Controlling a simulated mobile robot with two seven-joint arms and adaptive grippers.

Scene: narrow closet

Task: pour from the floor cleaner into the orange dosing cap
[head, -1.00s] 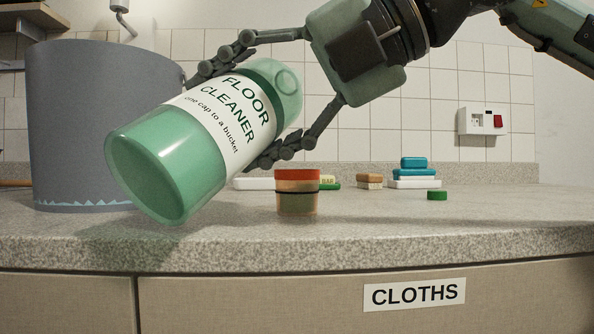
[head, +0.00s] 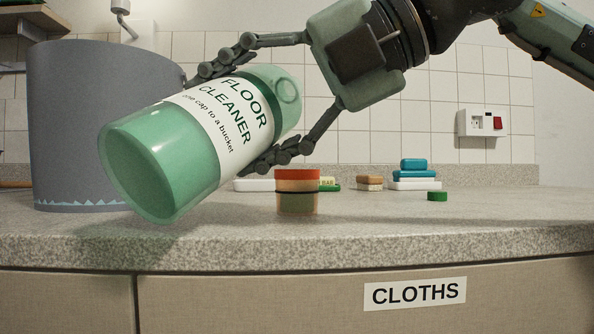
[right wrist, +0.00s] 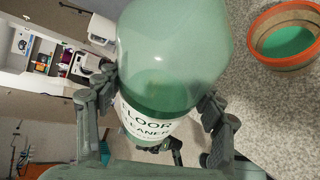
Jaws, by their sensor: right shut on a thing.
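The floor cleaner (head: 165,160) is a translucent green bottle with a white label, held tilted above the counter. In the head view its broad base points down and left towards me, its other end up and right. My right gripper (head: 228,117) is shut around it, with a finger on either side, also seen in the right wrist view (right wrist: 155,115). The orange dosing cap (head: 297,180) stands upright on the counter, right of and below the bottle, apart from it. The right wrist view shows green in the cap (right wrist: 286,67). No stream is visible.
A grey bucket (head: 90,110) stands at left, behind the bottle. Soap bars (head: 369,183), stacked blue and white blocks (head: 413,175) and a small green cap (head: 437,196) lie farther right. The counter's front right (head: 480,225) is clear.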

